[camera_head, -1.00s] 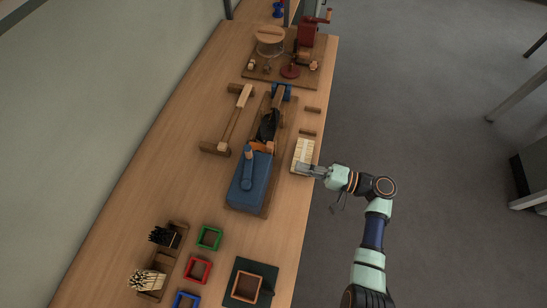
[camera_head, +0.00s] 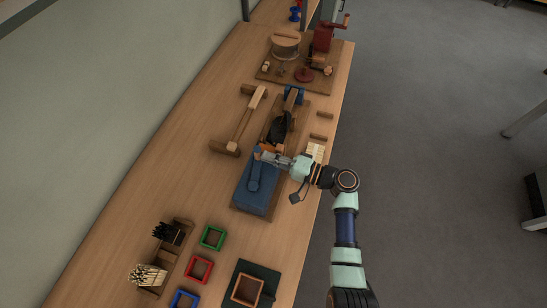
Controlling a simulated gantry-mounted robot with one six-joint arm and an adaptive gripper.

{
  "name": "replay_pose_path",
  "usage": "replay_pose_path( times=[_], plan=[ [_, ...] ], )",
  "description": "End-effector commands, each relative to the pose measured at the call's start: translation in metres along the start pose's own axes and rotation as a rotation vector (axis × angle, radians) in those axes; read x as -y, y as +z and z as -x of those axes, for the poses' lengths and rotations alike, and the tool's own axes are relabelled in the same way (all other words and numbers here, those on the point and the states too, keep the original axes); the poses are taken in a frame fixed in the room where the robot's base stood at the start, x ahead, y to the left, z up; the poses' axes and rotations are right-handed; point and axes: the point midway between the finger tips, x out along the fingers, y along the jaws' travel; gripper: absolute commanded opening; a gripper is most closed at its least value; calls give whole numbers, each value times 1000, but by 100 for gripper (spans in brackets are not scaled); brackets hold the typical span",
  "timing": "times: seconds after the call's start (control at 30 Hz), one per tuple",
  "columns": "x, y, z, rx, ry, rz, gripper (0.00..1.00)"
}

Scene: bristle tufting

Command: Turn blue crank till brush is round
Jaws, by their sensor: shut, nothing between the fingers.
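The blue crank (camera_head: 254,173) lies along the top of a blue box (camera_head: 249,198) on a wooden base. Its upright knob is at the far end, close to my gripper. My gripper (camera_head: 263,157) is shut with nothing between its fingers, reaching in from the right over the far end of the box. I cannot tell whether it touches the crank. Dark bristles (camera_head: 279,127), likely the brush, sit just beyond the box. Their outline is too small to judge as round or not. An orange-brown part between box and bristles is partly hidden by my gripper.
A pale slatted block (camera_head: 315,151) lies right of the box, partly behind my arm. A wooden frame (camera_head: 238,121) stands left of the bristles. Red, green and blue square frames, including the green one (camera_head: 212,237), lie nearer. A spool board (camera_head: 320,85) is at the far end.

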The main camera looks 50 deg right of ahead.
Motion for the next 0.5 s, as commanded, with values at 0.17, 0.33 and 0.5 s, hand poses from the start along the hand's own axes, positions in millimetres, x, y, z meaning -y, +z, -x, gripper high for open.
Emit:
replay_pose_path(
  times=[0.17,0.33,0.5],
  plan=[
    [0,0,0,3,0,0,0],
    [-2,-3,-1,30,0,2,0],
    [-1,-4,-2,55,0,0,0]
  ],
)
